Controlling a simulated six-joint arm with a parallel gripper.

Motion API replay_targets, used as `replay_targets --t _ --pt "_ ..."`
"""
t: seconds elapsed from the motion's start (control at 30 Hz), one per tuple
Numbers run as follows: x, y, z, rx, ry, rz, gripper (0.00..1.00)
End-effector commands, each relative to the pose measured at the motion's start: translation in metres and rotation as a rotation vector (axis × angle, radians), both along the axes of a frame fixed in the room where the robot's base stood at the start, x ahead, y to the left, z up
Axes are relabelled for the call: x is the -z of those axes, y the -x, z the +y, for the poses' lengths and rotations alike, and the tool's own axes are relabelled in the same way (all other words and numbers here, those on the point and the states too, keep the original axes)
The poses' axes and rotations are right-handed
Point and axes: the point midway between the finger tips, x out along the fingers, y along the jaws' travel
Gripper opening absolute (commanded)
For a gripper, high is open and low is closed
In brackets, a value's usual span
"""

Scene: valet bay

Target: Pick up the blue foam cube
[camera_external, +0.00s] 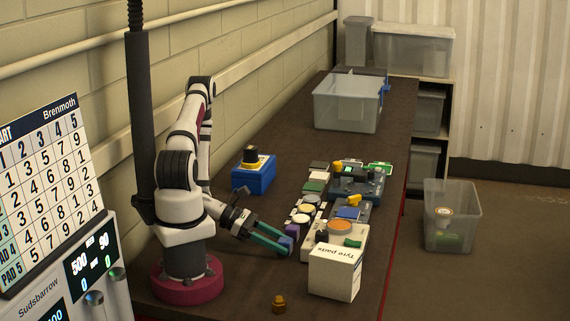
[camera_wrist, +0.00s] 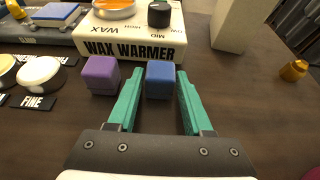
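The blue foam cube (camera_wrist: 160,80) sits on the dark bench top, between the tips of my gripper's two teal fingers in the wrist view. My gripper (camera_wrist: 160,72) is open, with the fingers spread either side of the cube; whether either finger touches it I cannot tell. A purple cube (camera_wrist: 101,75) stands just left of the left finger. In the external view my gripper (camera_external: 287,246) reaches low over the bench, and its fingers partly hide the blue cube. The purple cube (camera_external: 292,230) shows beside the fingertips there.
A wax warmer (camera_wrist: 135,42) stands close behind the cubes. Round pots with a "FINE" label (camera_wrist: 38,102) lie left. A small brass piece (camera_external: 279,304) stands near the front. A clear bin (camera_external: 346,108) is far back.

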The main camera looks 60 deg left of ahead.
Motion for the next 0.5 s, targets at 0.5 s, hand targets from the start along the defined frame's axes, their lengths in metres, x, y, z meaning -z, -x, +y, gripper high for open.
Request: replay_targets --t 0.5 --pt "-0.0005 0.0001 0.0001 0.0 0.0 0.0 0.0"
